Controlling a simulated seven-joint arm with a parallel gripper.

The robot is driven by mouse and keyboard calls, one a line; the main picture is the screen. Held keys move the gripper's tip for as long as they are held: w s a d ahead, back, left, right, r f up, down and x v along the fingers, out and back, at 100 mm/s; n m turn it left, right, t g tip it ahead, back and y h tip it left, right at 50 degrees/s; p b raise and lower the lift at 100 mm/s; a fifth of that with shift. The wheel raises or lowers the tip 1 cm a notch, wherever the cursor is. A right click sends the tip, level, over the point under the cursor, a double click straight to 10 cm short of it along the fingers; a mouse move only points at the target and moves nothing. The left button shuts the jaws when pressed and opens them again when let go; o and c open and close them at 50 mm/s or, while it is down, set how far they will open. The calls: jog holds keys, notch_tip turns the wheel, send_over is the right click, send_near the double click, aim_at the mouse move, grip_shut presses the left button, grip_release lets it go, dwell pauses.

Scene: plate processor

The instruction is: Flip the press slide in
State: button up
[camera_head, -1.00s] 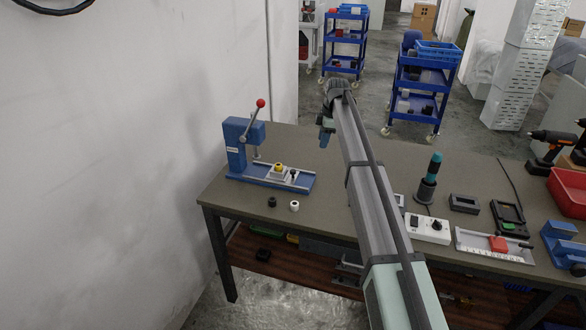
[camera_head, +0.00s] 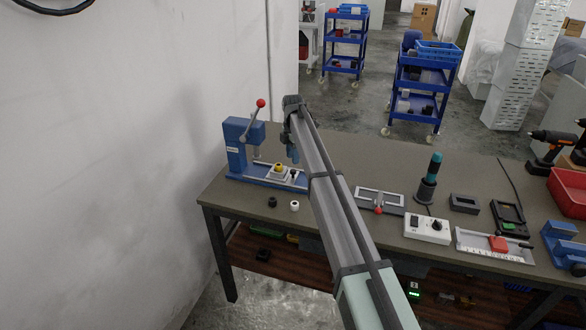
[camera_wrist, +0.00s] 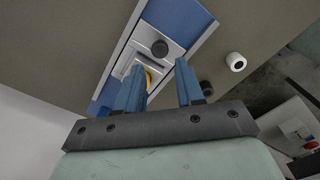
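The blue press (camera_head: 236,145) stands at the table's left end, with a lever ending in a red ball (camera_head: 261,103) raised above it. Its slide (camera_head: 280,175), a light plate with a yellow round part (camera_head: 279,168) and a black knob (camera_head: 293,174), lies on the blue base. In the wrist view the slide (camera_wrist: 128,62) and the black knob (camera_wrist: 160,48) show ahead of my fingers, and one finger partly covers the yellow part (camera_wrist: 148,77). My gripper (camera_wrist: 160,78) is open and empty above the slide. In the head view my gripper (camera_head: 292,155) is right of the press.
A black cap (camera_head: 272,202) and a white cap (camera_head: 294,206) lie on the table in front of the press. Right of my arm are a grey frame with a red knob (camera_head: 379,209), a white control box (camera_head: 427,228) and a teal-handled tool (camera_head: 431,180). A wall is at left.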

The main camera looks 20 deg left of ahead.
aim_at(293, 170)
jog(key=shift+f, duration=3.15)
grip_shut()
